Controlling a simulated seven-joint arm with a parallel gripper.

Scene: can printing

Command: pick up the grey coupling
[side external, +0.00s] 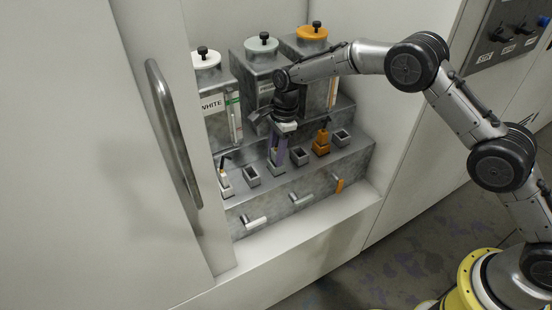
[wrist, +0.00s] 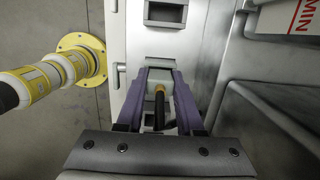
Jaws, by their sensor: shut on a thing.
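My gripper (side external: 278,156) points down at the middle of the metal ledge, in front of the tank with the grey-green lid. In the wrist view its two purple fingers (wrist: 159,84) are shut on the pale grey coupling (wrist: 158,75), one on each side. A dark hose with a tan collar rises from the coupling between the fingers. In the side view the fingers mostly hide the coupling. It is at a socket on the ledge (side external: 286,172); I cannot tell whether it is seated or lifted.
A white coupling (side external: 225,183) stands left and an orange coupling (side external: 321,141) right on the ledge. Empty sockets (side external: 251,176) (side external: 299,156) (side external: 341,138) lie between and beside them. Tanks (side external: 262,75) stand close behind. Valve handles (side external: 254,221) stick out in front. A cabinet door (side external: 130,150) stands left.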

